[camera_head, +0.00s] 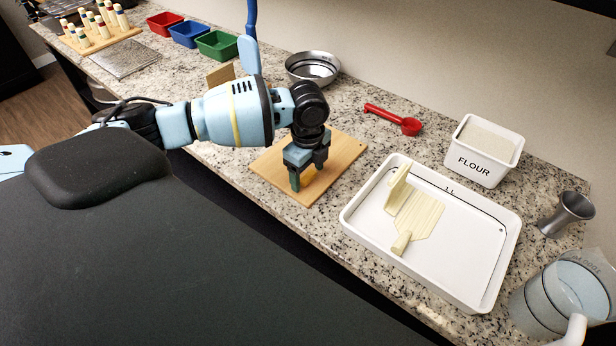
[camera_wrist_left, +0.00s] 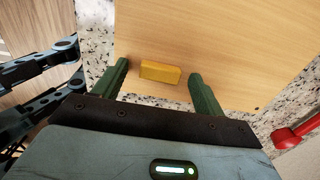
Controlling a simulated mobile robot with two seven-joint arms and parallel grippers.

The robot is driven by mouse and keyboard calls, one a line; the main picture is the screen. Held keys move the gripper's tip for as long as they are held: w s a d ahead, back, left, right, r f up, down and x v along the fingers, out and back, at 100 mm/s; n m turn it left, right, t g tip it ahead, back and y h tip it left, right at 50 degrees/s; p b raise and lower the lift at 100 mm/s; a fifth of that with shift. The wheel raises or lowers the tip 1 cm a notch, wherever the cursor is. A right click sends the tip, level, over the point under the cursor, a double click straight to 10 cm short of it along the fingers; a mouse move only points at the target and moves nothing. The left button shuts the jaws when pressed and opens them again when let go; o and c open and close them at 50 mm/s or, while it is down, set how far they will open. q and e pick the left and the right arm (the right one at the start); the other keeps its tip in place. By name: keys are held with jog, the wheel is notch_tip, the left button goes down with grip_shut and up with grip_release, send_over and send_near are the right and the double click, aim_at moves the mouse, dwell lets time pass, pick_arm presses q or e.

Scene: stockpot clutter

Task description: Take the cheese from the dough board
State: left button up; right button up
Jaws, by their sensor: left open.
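The cheese is a small yellow block (camera_wrist_left: 160,72) lying on the wooden dough board (camera_wrist_left: 225,35) in the left wrist view. The dough board also shows in the head view (camera_head: 345,152), flat on the counter. There the cheese is hidden behind my left gripper. My left gripper (camera_head: 307,178) points down over the board. In the left wrist view its two green fingers (camera_wrist_left: 158,68) are apart, one on each side of the cheese, with a gap on both sides. It holds nothing. My right gripper is not in view.
Right of the board, a white tray (camera_head: 360,226) holds a pale wooden scraper-like piece (camera_head: 417,215). Behind are a metal bowl (camera_head: 313,68), a red scoop (camera_head: 392,118) and a flour bin (camera_head: 484,152). A jigger (camera_head: 566,214) and a measuring jug (camera_head: 565,295) stand far right.

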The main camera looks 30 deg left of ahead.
aim_at(306, 177)
pick_arm(q)
jog(key=c, duration=1.1)
jog(key=shift+o, duration=0.2)
jog(key=shift+r, duration=0.85)
notch_tip(306, 177, up, 2)
jog(key=shift+s+a, duration=0.1)
jog(key=shift+s, duration=0.05)
jog(key=s+a, duration=0.3)
jog(key=s, duration=0.4)
jog(key=s+a+r, duration=0.1)
jog(key=s+a, duration=0.3)
jog(key=s, duration=0.3)
jog(key=shift+r+p, duration=0.15)
jog(key=shift+p, duration=0.15)
